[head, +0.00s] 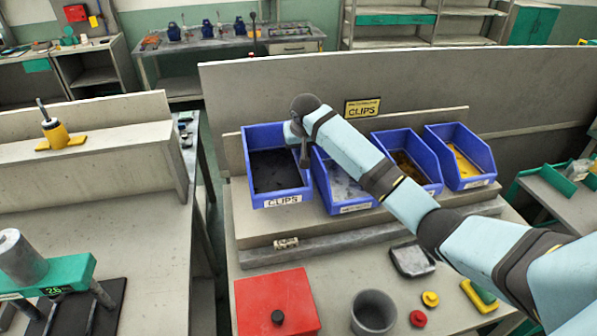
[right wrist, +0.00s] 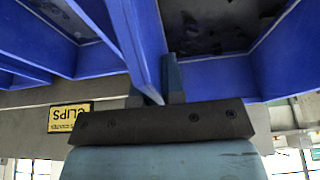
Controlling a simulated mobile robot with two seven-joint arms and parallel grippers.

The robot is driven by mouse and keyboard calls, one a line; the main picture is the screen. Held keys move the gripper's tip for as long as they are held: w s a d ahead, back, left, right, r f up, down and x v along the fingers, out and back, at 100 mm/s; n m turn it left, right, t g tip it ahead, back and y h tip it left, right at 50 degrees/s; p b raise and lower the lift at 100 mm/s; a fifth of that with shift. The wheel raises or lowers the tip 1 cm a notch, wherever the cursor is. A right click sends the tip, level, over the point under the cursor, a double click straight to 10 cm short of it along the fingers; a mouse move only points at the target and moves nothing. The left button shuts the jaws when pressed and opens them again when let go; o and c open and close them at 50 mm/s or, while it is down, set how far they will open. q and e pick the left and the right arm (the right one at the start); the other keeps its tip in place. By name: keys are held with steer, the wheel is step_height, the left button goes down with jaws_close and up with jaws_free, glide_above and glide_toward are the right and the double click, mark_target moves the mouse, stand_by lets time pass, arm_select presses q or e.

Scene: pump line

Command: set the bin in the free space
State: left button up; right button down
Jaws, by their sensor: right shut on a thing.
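A blue bin (head: 296,190) with a CLIPS label and dark contents is at the left end of a row of blue bins. My right gripper (head: 303,146) is at its right rear, with its fingers shut on either side of the bin's side wall. The right wrist view shows the fingers (right wrist: 154,88) straddling that blue wall, with the bin (right wrist: 205,75) to the right in that picture. I cannot tell whether the bin rests on the shelf or is slightly raised. My left gripper is not in view.
Other blue bins (head: 340,197) (head: 430,170) (head: 480,165) stand close on the right. A back panel (head: 400,95) with a yellow CLIPS sign (head: 362,107) rises behind. A red box (head: 276,302), grey cup (head: 373,312) and small parts occupy the bench in front.

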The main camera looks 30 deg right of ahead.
mark_target(300, 170)
step_height(300, 170, down, 4)
steer(key=shift+f, duration=0.2)
step_height(300, 170, down, 4)
steer(key=shift+w+f+p, duration=0.1)
steer(key=shift+f+p, duration=0.05)
steer(key=shift+p, duration=0.15)
steer(key=c, duration=1.2)
jaws_free()
steer(key=shift+f, duration=0.1)
steer(key=shift+r, duration=0.2)
steer(key=v, duration=1.2)
steer(key=shift+b, duration=0.35)
